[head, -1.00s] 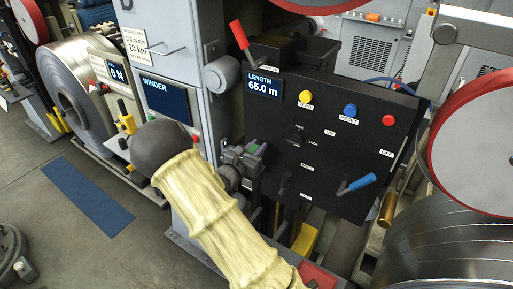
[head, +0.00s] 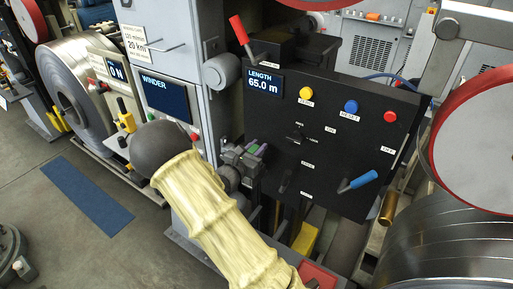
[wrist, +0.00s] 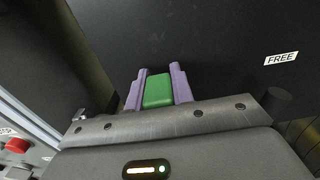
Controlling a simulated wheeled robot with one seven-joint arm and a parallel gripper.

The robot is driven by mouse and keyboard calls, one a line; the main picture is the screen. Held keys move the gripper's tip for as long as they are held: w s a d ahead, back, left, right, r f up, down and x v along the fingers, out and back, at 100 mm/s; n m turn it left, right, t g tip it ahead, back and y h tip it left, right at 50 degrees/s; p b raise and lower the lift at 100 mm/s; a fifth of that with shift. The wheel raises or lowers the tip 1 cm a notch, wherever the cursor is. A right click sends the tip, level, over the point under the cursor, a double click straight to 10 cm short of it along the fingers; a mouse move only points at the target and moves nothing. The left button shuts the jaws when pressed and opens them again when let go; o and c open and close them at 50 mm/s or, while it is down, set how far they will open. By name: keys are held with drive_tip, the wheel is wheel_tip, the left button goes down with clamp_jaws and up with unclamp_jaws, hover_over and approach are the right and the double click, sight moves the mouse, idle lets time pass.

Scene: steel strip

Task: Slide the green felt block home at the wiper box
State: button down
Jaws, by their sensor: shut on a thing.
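The green felt block (wrist: 158,90) is held between the two purple fingers of my gripper (wrist: 160,88) in the wrist view. The fingers are shut on its sides, and its green top face shows between them. In the head view my gripper (head: 248,157) is beside the lower left part of the black control panel (head: 330,125), with a bit of green block (head: 256,149) showing at its tip. A dark surface lies beyond the block in the wrist view. I cannot pick out the wiper box or its slot, nor tell if the block touches anything ahead.
The panel carries a red-handled lever (head: 239,30), several buttons and a blue-handled lever (head: 357,182). A grey cabinet with a winder screen (head: 165,97) stands left of my gripper. A steel coil (head: 450,240) and red-rimmed wheel (head: 480,145) are at the right.

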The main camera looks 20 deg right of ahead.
drive_tip(key=shift+f+b, duration=1.5)
drive_tip(key=shift+f, duration=0.45)
drive_tip(key=c, duration=1.1)
unclamp_jaws()
drive_tip(key=shift+f, duration=0.1)
drive_tip(key=shift+s+a, duration=0.1)
drive_tip(key=shift+a, duration=0.05)
drive_tip(key=b+v, duration=0.4)
drive_tip(key=v, duration=1.3)
drive_tip(key=shift+b, duration=0.35)
